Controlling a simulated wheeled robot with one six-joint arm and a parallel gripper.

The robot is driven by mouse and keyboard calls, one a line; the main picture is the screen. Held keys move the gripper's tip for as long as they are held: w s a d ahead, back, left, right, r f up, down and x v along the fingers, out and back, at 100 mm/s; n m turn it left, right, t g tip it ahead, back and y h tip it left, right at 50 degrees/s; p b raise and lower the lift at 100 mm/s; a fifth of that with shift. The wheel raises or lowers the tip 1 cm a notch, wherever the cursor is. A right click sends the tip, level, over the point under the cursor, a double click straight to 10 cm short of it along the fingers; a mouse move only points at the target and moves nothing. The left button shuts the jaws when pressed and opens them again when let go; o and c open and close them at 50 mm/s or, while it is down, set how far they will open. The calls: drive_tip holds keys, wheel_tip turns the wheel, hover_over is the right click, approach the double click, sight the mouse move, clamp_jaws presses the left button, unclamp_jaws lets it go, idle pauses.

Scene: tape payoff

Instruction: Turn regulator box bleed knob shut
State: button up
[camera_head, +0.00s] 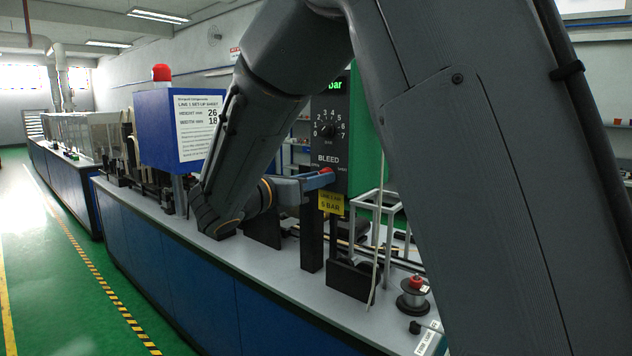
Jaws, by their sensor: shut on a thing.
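The regulator box (345,145) is a dark upright panel with a green side, standing over the bench right of centre. It has a green readout (334,86) ending in "bar", partly hidden by my arm, and a black numbered dial (327,130). Below is the word BLEED with the red bleed knob (326,170) under it. My gripper (320,179) reaches in from the left at the knob's height and is shut on the knob. The fingers cover part of the knob, so its turn angle cannot be read. A yellow tag (331,203) reading "5 BAR" hangs just below.
My arm fills the upper middle and right. A blue box (165,125) with a printed sheet and red lamp stands left on the bench. The green floor at left is clear.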

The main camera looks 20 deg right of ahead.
drive_tip(key=m+y+b, duration=0.1)
drive_tip(key=m+b, duration=1.5)
drive_tip(key=b, duration=0.5)
drive_tip(key=shift+d+m, duration=0.1)
drive_tip(key=shift+m, duration=0.3)
drive_tip(key=shift+s, duration=0.1)
drive_tip(key=o, duration=1)
drive_tip(key=v, duration=0.8)
drive_tip(key=shift+b, duration=0.35)
